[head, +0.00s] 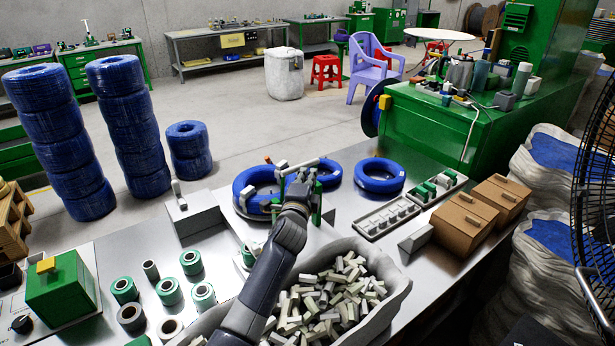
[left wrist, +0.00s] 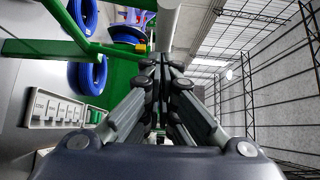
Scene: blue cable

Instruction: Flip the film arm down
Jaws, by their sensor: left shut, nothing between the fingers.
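A green stand (head: 316,200) rises from the steel bench beside a blue cable coil. A pale bar (head: 301,166), which looks like the film arm with its roll, is raised at the top of the stand. My left gripper (head: 301,180) is at the stand, just below the pale bar, and hides part of it. In the left wrist view my left gripper (left wrist: 163,62) is shut and empty. A pale cylinder (left wrist: 167,24) shows just beyond its fingertips, with green bars (left wrist: 45,47) to the left. I cannot tell whether the fingers touch the cylinder. My right gripper is not in view.
A sack of pale pieces (head: 340,290) stands below my left arm. Green tape rolls (head: 170,291) are at left; a grey tray (head: 387,218) and brown boxes (head: 465,223) are at right.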

